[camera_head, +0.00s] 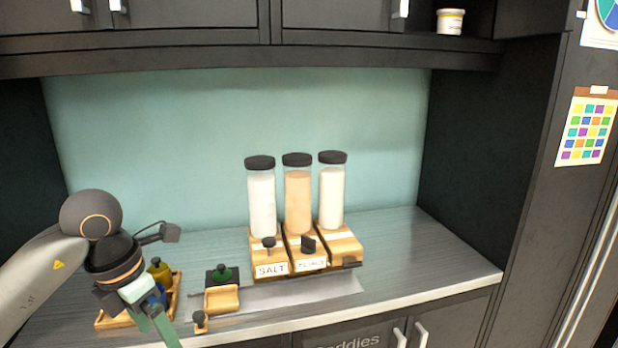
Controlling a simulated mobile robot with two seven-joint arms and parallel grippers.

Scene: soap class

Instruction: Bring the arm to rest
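My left arm comes in from the left over the counter. Its gripper (160,330) points down toward the front edge, with greenish fingers partly cut off by the bottom of the view. I cannot tell whether the fingers are apart or whether they hold anything. Behind it is a wooden tray (107,321) with a yellow-green bottle (160,271) and a blue item (160,293), both partly hidden by the gripper. My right gripper is not in view.
Three black-lidded dispensers (297,200) stand on wooden bases mid-counter, one labelled SALT. The counter's right side (430,255) is clear. Cabinets hang above.

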